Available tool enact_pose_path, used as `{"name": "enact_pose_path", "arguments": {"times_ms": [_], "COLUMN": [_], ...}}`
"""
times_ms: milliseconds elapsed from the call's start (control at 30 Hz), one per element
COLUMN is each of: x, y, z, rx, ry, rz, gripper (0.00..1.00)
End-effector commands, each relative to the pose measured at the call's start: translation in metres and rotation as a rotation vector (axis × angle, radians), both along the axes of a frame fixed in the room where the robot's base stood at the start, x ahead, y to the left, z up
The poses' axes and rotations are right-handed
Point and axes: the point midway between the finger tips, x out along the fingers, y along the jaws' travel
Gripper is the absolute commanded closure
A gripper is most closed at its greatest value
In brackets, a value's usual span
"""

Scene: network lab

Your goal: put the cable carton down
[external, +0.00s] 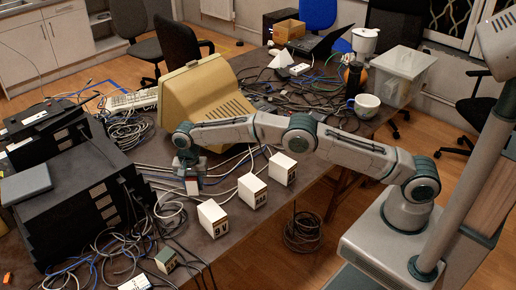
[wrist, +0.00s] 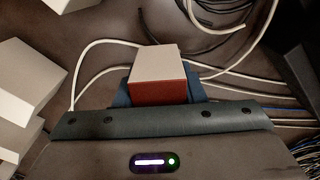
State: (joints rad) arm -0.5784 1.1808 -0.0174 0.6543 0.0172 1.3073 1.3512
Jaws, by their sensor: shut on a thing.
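The cable carton (wrist: 159,65) is a small box with a pale top and a red-brown side. It sits between the dark blue fingers of my gripper (wrist: 158,92) in the wrist view. In the external view my gripper (external: 188,168) points down over the table, left of the beige monitor's front corner.
Several white cartons stand on the table (external: 240,226), including one at the front (external: 212,218) and one farther right (external: 281,168). Pale cables (wrist: 225,75) run around and beneath the held carton. Black equipment (external: 75,190) fills the left, and a beige monitor (external: 200,95) stands behind.

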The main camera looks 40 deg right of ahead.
Motion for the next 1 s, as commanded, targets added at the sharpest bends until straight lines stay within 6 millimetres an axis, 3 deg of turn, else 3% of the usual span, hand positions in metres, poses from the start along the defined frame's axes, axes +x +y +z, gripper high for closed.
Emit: {"name": "enact_pose_path", "arguments": {"times_ms": [300, 600, 967, 1000], "x": [0.000, 0.000, 0.000, 0.000], "y": [0.014, 0.014, 0.014, 0.014], "z": [-0.011, -0.047, -0.053, -0.052], "rx": [0.000, -0.001, 0.001, 0.000], "ry": [0.000, -0.001, -0.002, -0.001], "rz": [-0.001, 0.000, 0.000, 0.000], "gripper": [0.90, 0.90, 0.90, 0.53]}}
